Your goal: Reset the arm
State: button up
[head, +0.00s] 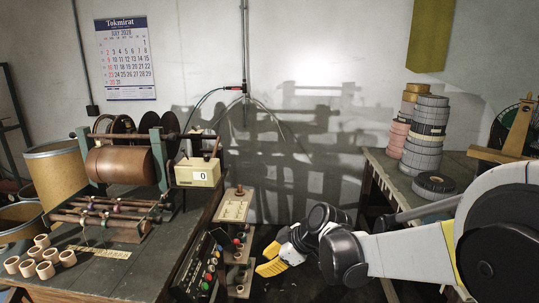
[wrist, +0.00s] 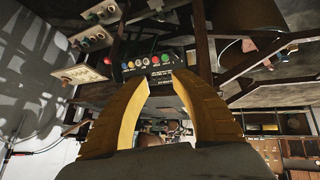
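My gripper (head: 271,258) shows in the head view at the lower middle, with yellow fingers at the end of my white and grey arm, which reaches in from the right. In the wrist view my gripper (wrist: 160,82) has its two yellow fingers apart with a gap between them. Nothing is held between them. Beyond the fingertips, in the wrist view, is a black control panel (wrist: 150,61) with coloured buttons. It also shows in the head view (head: 200,265), to the left of my gripper and apart from it.
A winding machine with a copper-coloured drum (head: 120,166) and a counter box (head: 197,173) stands on the left bench. A narrow shelf stand (head: 236,206) is just left of my gripper. Tape rolls (head: 423,140) are stacked on the right table. Small cores (head: 45,271) lie at lower left.

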jog(key=s+d+r+m+t+h, duration=0.1)
jog(key=s+d+r+m+h, duration=0.2)
jog(key=s+d+m, duration=0.4)
jog(key=s+d+r+m+t+h, duration=0.1)
jog(key=s+d+r+m+h, duration=0.2)
jog(key=s+d+m, duration=0.5)
jog(key=s+d, duration=0.5)
jog(key=s, duration=0.4)
jog(key=shift+r+t+h, duration=0.2)
jog(key=shift+t+h, duration=0.2)
jog(key=shift+c, duration=0.4)
